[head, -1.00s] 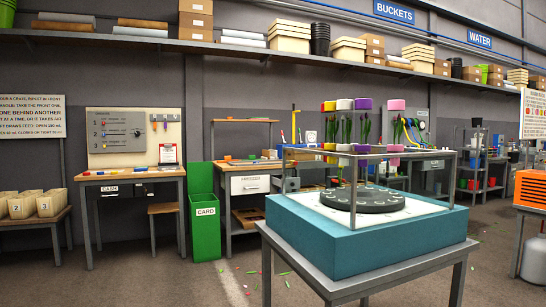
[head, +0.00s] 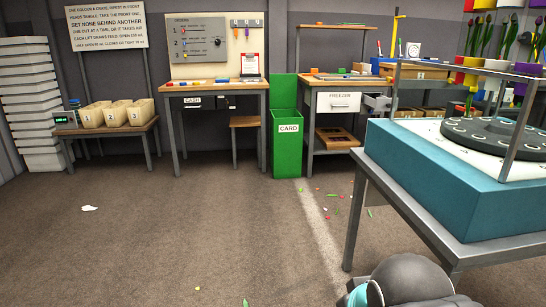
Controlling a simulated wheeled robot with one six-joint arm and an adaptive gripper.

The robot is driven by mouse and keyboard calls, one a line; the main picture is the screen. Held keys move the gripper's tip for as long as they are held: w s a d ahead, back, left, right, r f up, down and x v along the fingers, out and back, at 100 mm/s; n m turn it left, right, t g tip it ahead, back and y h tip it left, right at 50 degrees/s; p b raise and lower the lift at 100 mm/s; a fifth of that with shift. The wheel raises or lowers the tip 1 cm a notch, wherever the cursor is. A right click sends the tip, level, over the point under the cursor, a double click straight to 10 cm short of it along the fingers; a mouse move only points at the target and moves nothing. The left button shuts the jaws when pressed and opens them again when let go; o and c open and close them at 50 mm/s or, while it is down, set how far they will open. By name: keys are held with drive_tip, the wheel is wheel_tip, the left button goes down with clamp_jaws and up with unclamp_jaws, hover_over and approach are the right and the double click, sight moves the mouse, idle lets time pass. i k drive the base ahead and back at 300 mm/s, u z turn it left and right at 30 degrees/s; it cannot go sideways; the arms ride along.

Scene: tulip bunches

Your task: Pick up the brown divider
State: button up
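I cannot make out a brown divider for certain. A flat brown piece with openings (head: 338,139) lies on the low shelf of the bench marked FREEZER, right of the green bin; I cannot tell whether it is the divider. The green bin marked CARD (head: 286,150) stands on the floor between two benches, and its inside is mostly hidden. My gripper is not in view; only a grey and teal rounded part of my arm shows at the bottom right.
A teal-sided machine on a metal table (head: 440,185) fills the right side. Left of the green bin stand a bench marked CASH (head: 212,88), a stool (head: 247,122) and a low table with numbered crates (head: 105,128). White boxes (head: 30,100) are stacked far left. The middle floor is open.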

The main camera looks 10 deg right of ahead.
sight(357, 67)
drive_tip(key=i, duration=5.25)
drive_tip(key=z, duration=2.9)
drive_tip(key=i, duration=4.25)
drive_tip(key=u, duration=0.25)
